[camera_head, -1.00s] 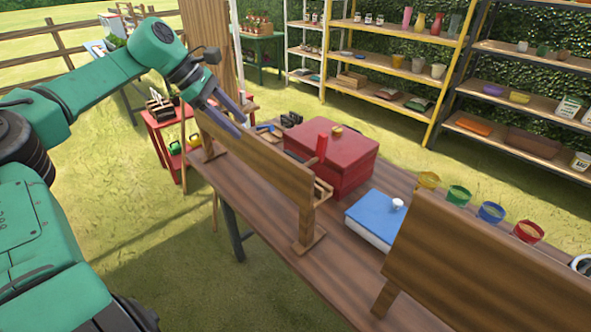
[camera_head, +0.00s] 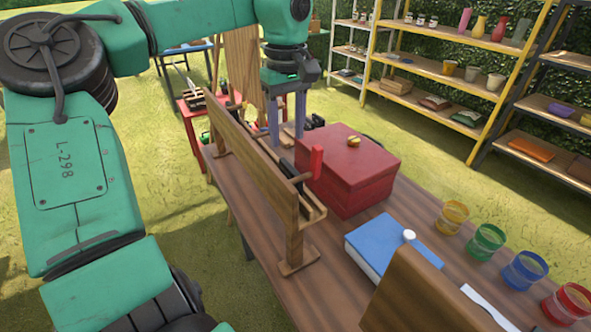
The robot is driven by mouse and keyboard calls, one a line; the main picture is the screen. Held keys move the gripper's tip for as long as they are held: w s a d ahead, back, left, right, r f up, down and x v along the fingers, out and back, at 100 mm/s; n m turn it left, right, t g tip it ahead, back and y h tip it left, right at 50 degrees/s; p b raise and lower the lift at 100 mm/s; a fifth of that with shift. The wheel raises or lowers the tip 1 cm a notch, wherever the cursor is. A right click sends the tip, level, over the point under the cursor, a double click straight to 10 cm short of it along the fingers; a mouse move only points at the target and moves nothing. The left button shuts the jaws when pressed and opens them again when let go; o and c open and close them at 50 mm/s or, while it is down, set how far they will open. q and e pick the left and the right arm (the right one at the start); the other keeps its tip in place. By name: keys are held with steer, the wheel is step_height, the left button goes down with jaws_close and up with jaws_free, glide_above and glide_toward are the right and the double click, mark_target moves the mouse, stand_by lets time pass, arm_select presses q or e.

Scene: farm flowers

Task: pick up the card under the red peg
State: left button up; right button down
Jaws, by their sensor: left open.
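A red peg (camera_head: 317,162) sticks up at the near end of a wooden rack (camera_head: 308,206) behind an upright wooden board (camera_head: 252,170). I cannot make out a card under the peg; the board and rack hide what is below it. My left gripper (camera_head: 287,138) points down with two purple-grey fingers apart, above the table behind the board, to the left of and beyond the red peg. It holds nothing that I can see. My right gripper is not in view.
A red box (camera_head: 352,180) with a gold knob stands right beside the peg. A blue book-like box (camera_head: 388,246) with a white knob lies nearer. Several coloured jars line the right side, among them a green jar (camera_head: 485,242). A second board (camera_head: 428,292) stands at the front.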

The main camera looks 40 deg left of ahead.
mark_target(290, 167)
arm_select(q)
steer(key=f, duration=0.3)
steer(key=f+p, duration=0.1)
steer(key=f, duration=0.5)
steer(key=shift+w+d+f+p, duration=0.1)
steer(key=shift+w+p, duration=0.2)
steer(key=shift+p, duration=0.1)
steer(key=shift+f, duration=0.25)
steer(key=shift+c, duration=0.3)
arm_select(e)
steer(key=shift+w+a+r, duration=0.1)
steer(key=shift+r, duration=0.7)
arm_select(q)
jaws_close()
